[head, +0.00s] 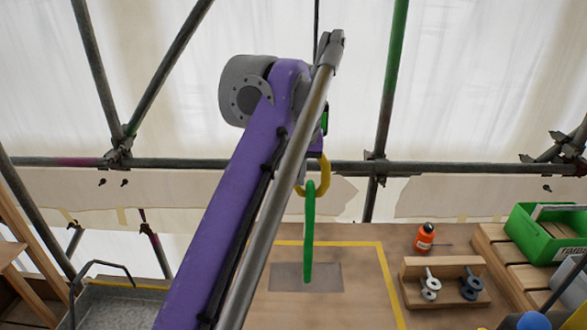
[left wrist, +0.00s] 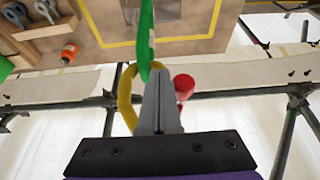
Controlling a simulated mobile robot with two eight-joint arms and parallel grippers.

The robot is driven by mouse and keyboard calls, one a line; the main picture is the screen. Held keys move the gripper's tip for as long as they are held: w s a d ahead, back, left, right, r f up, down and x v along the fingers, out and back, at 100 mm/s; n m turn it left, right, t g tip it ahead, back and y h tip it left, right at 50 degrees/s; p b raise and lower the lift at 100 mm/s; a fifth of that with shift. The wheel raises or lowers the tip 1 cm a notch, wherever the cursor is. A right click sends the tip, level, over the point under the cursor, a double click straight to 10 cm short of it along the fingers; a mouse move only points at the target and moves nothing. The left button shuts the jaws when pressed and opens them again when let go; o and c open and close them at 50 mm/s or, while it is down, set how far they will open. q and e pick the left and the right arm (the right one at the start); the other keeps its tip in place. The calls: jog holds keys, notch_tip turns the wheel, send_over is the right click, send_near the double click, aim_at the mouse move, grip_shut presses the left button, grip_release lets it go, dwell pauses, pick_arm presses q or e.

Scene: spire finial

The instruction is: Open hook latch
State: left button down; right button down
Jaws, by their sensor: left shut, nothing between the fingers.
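The yellow hook (head: 323,175) hangs near the middle of the head view, partly hidden behind my purple left arm. A green sling (head: 309,232) hangs from it toward the table. In the left wrist view, the hook (left wrist: 125,98) is left of my left gripper (left wrist: 157,70), and the green sling (left wrist: 146,35) passes just beyond the fingertips. A red round-ended piece (left wrist: 184,84) shows right of the fingers; whether it is the latch, I cannot tell. My left gripper is shut and empty, close to the hook; contact is unclear. My right gripper is not in view.
The wooden table (head: 345,312) has a yellow outline and a grey plate (head: 285,276) under the sling. Scaffold pipes (head: 450,168) cross behind.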

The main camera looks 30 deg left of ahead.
pick_arm(q)
jog(key=shift+a+r, duration=0.1)
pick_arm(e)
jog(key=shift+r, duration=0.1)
pick_arm(q)
jog(key=shift+s+a+r+p, duration=0.3)
jog(key=shift+s+a+p, duration=0.1)
jog(key=shift+a, duration=0.2)
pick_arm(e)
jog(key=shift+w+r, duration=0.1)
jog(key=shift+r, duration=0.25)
pick_arm(q)
jog(key=shift+s+a, duration=0.1)
